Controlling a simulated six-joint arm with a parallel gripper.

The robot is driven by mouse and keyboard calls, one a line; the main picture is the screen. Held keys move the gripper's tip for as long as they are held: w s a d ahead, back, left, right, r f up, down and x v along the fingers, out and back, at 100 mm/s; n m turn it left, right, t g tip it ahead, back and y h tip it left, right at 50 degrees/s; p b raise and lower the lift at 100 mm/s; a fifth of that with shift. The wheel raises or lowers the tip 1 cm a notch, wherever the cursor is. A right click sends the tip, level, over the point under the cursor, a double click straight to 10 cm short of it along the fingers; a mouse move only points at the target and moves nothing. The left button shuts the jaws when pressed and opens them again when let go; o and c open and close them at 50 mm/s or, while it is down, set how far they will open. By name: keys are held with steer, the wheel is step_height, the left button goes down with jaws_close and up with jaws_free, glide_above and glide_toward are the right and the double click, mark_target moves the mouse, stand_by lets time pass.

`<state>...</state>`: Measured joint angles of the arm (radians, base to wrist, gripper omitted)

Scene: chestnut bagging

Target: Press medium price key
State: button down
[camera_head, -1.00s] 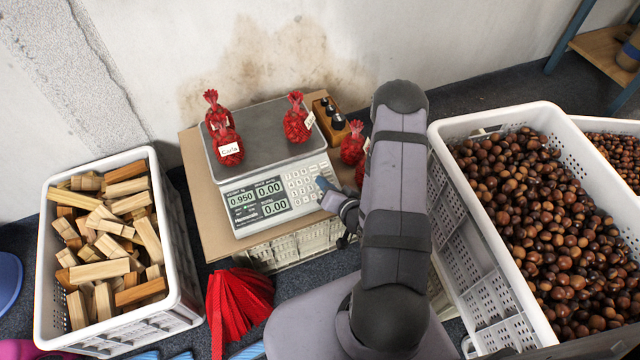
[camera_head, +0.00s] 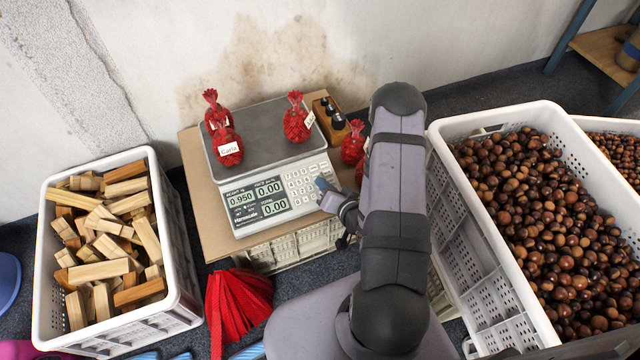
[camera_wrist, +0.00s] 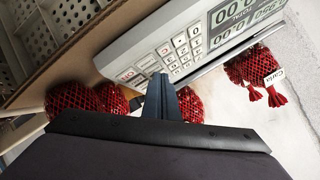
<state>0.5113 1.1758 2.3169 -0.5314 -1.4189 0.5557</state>
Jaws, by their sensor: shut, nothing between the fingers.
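The scale (camera_head: 264,187) stands on a cardboard-topped crate, with red net bags on its metal plate. Its display reads 0.950 in one window and 0.00 in the two others. The keypad (camera_head: 302,183) is at the right of its front panel; it also shows in the wrist view (camera_wrist: 180,48). My gripper (camera_head: 323,184) is shut and empty, its blue fingertips at the keypad's right edge. In the wrist view the fingertips (camera_wrist: 160,85) are by the keypad's lower edge. I cannot tell whether they touch a key, and the key labels are too small to read surely.
Red net bags (camera_head: 228,146) stand on the plate, one labelled Carla. More bags (camera_head: 352,146) stand right of the scale, close to my arm. A wooden block with dark weights (camera_head: 330,118) is behind. Crates of wood (camera_head: 180,285) and chestnuts (camera_head: 480,290) flank the scale.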

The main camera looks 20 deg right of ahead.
steer(key=shift+f, duration=0.25)
steer(key=shift+r, duration=0.1)
stand_by(0.4)
steer(key=shift+s+r+p, duration=0.2)
steer(key=shift+r+p, duration=0.4)
steer(key=shift+r, duration=0.05)
steer(key=shift+r, duration=0.1)
steer(key=shift+s+r+p, duration=0.25)
steer(key=shift+r+p, duration=0.5)
steer(key=shift+s+r+p, duration=0.3)
steer(key=shift+r+p, duration=0.45)
steer(key=shift+r, duration=0.05)
steer(key=shift+s+r+p, duration=0.25)
steer(key=shift+r+p, duration=0.5)
steer(key=shift+w, duration=0.1)
